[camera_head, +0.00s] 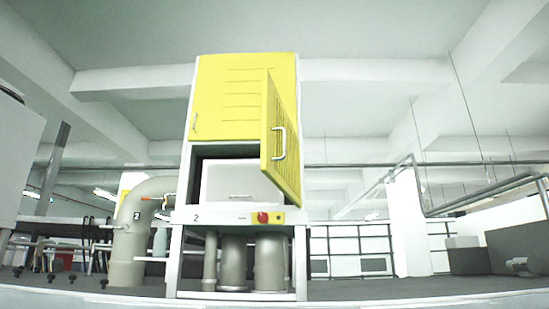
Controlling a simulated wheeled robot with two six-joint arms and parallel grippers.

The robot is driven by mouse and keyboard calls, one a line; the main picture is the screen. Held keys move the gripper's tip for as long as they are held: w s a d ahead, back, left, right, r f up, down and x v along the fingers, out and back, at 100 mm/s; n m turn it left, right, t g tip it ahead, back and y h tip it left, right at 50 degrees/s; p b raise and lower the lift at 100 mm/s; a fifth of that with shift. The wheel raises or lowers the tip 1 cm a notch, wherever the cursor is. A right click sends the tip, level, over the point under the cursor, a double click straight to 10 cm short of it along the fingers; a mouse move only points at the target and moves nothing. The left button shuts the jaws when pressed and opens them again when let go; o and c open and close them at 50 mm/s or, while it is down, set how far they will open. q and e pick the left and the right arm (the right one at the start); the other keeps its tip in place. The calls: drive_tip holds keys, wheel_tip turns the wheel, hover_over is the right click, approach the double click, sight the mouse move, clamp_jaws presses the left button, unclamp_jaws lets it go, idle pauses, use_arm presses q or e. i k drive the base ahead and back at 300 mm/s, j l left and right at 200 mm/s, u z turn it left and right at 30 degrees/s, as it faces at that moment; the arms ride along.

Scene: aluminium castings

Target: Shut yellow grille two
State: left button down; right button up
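The yellow grille door (281,138) belongs to a cabinet marked "2" in the middle of the head view. It stands open, swung outward with its hinge side at the right. A pale metal handle (279,143) is on its face. Behind it, the lower opening of the cabinet shows a light grey box (238,184). The upper yellow panel (228,98) of the cabinet has slots and a small handle at its lower left. Neither of my grippers is in view.
A red knob (263,217) sits on the cabinet's front ledge. A large beige pipe (130,240), also marked "2", stands to the left. Grey cylinders (233,262) stand beneath the cabinet. A white pillar (407,225) and low walls are at the right.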

sight(280, 149)
drive_tip(key=i+l+u, duration=0.1)
drive_tip(key=u, duration=0.35)
drive_tip(key=i+l+u, duration=0.1)
drive_tip(key=l+u, duration=0.5)
drive_tip(key=u, duration=0.3)
